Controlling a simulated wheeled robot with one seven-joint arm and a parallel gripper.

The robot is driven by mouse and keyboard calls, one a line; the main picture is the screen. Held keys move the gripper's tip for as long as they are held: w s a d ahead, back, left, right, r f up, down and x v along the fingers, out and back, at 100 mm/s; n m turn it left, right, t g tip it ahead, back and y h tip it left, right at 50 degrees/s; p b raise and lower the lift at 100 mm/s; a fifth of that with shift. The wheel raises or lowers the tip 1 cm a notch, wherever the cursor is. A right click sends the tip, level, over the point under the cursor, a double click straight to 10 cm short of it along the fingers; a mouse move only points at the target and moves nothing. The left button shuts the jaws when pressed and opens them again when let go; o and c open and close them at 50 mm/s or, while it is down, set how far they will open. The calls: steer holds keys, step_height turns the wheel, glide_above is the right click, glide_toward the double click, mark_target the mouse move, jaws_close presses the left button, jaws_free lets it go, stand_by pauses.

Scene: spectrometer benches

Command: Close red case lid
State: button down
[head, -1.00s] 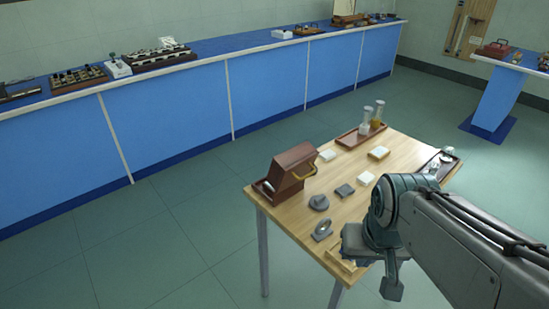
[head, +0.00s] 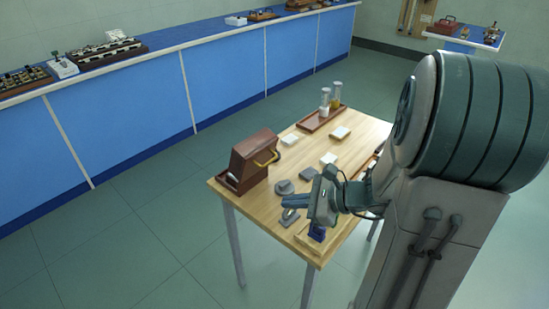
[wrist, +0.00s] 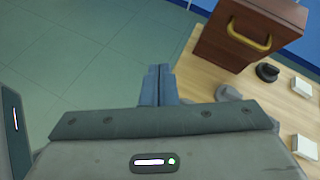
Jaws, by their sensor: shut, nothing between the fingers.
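The red case (head: 229,184) is open at the left corner of the wooden table. Its reddish-brown lid (head: 250,155) stands raised and tilted, with a yellow handle (head: 267,158) on its right side. The lid (wrist: 228,42) and handle (wrist: 250,36) also show at the upper right of the wrist view. My gripper (head: 285,201) is over the table's front part, to the right of and apart from the case. Its fingers (wrist: 158,84) are shut and empty, pointing left of the lid in the wrist view. The case's inside is mostly hidden behind the lid.
The wooden table (head: 358,130) carries grey pieces (head: 284,187), white blocks (head: 328,158) and a tray (head: 313,123) with bottles (head: 325,99) behind. A long blue bench (head: 225,72) runs along the wall. Open floor (head: 150,215) lies left of the table.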

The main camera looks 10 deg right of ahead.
steer(key=w+d+f+m+t+h, duration=0.2)
steer(key=w+d+m+t, duration=0.25)
steer(key=d+m, duration=0.3)
steer(key=p, duration=0.1)
glide_toward(257, 159)
steer(key=shift+t, duration=0.35)
steer(key=shift+w+d+f, duration=0.15)
steer(key=shift+w+f, duration=1.4)
steer(key=shift+f, duration=0.3)
steer(key=shift+r+p, duration=0.1)
steer(key=shift+p, duration=0.25)
